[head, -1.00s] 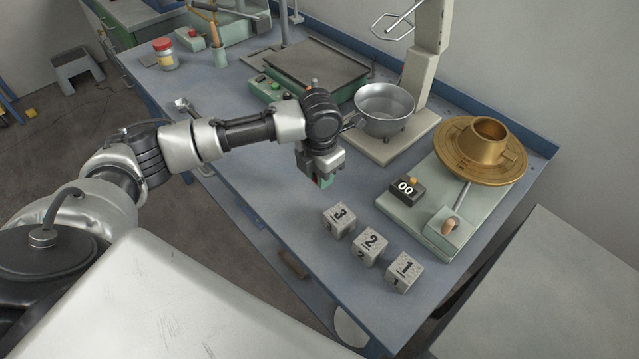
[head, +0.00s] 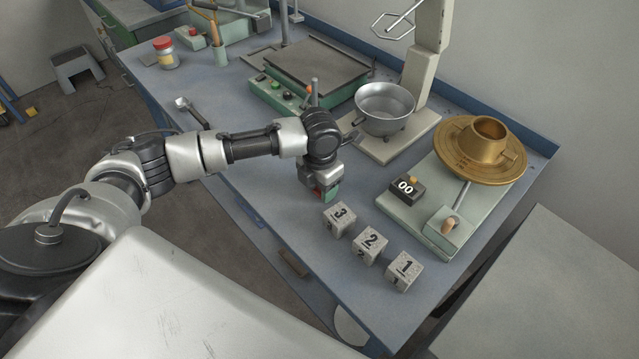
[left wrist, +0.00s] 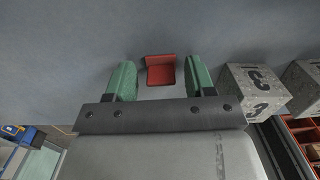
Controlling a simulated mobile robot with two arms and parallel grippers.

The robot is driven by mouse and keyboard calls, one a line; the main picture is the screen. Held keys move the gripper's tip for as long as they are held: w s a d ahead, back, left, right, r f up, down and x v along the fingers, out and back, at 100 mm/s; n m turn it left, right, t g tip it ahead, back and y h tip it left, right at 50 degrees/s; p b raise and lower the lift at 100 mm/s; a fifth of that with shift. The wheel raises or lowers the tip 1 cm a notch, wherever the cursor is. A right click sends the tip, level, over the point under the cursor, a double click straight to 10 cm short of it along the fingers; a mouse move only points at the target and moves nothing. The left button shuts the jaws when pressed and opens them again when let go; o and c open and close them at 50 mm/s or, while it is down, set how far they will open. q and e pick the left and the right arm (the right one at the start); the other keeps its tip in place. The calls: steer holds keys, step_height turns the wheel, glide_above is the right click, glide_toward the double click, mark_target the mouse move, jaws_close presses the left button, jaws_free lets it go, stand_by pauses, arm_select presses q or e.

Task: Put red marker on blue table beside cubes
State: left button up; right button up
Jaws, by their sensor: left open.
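The red marker (left wrist: 161,72), a small L-shaped piece, shows in the left wrist view between the two green fingers of my left gripper (left wrist: 160,78). Gaps show on both sides of it, so the fingers are apart from it. It rests on or just above the blue table (head: 270,225); I cannot tell which. In the head view my left gripper (head: 325,193) is low over the table, close beside the cube marked 3 (head: 339,219). The cube marked 2 (head: 370,246) and the cube marked 1 (head: 404,270) continue the row. My right gripper is not in view.
A green scale with a brass dish (head: 475,150) stands right of the cubes. A metal bowl (head: 385,108) on a stand and a green device with a dark plate (head: 315,68) are behind. A red-lidded jar (head: 166,54) is far left. The table's front edge is near the cubes.

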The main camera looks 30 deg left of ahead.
arm_select(q)
step_height(320, 180, up, 12)
steer(key=shift+r, duration=0.2)
stand_by(0.4)
